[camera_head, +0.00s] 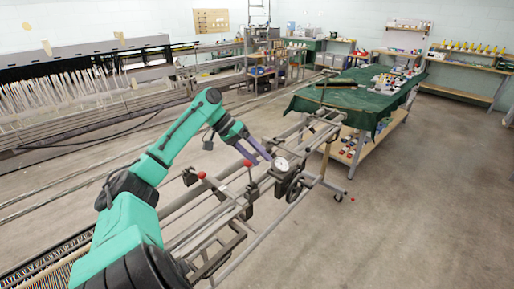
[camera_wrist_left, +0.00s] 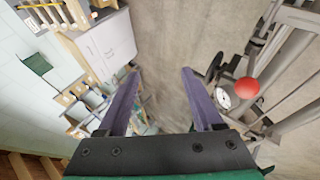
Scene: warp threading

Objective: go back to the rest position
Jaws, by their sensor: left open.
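My left gripper (camera_head: 257,151) is at the end of the green arm in the middle of the head view, above the metal frame of the warp machine (camera_head: 205,228). In the left wrist view its two purple fingers (camera_wrist_left: 160,75) are spread wide apart with nothing between them. My right gripper is not in either view.
Red ball knobs (camera_head: 201,175) stand up from the machine frame below my arm. A table with a green cloth (camera_head: 345,97) holds several small items at the back right. A long rack with white threads (camera_head: 60,90) is at the left. The floor (camera_head: 420,215) at the right is clear.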

